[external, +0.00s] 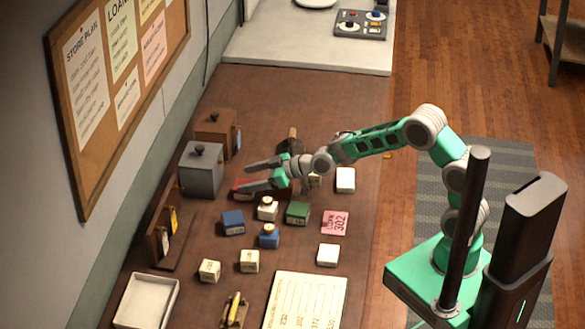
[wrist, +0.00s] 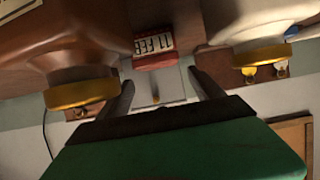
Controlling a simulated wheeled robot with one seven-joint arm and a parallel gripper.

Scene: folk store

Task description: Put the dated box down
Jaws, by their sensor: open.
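The dated box is a small red box with a white printed label, seen in the wrist view (wrist: 154,46) just beyond my fingertips. In the external view it shows as a bit of red (external: 240,184) by the lower finger, mostly hidden. It appears to rest on the brown counter (external: 262,96). My gripper (external: 246,178) is open, low over the counter, with its fingers pointing left towards the grey canister. In the wrist view the fingers (wrist: 160,82) are spread apart with nothing held between them. The wrist picture is upside down, with the counter at the top.
A grey knobbed canister (external: 202,172) and a brown one (external: 216,134) stand by the wall. Blue (external: 232,222), green (external: 297,213) and white boxes (external: 345,180) and small bottles (external: 268,208) crowd around my gripper. An empty white tray (external: 128,303) is at front left.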

